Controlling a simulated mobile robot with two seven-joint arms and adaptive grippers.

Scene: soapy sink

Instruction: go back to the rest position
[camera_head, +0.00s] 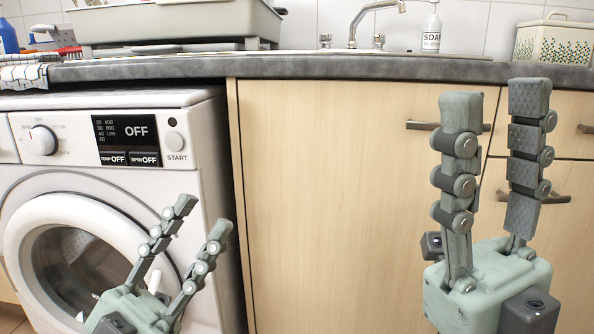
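My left gripper (200,222) is at the lower left, in front of the washing machine (190,130). Its fingers point up and to the right, are spread apart, and hold nothing. My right gripper (497,108) is at the right, in front of the wooden cupboard doors (320,200). Its fingers point up with a gap between them, and nothing is between them.
The grey countertop (300,66) runs across the top. On it are a grey plastic tub (180,22), a tap (365,22), a soap bottle (432,28) and a dotted container (555,42). Metal handles (425,126) stick out from the cupboard fronts.

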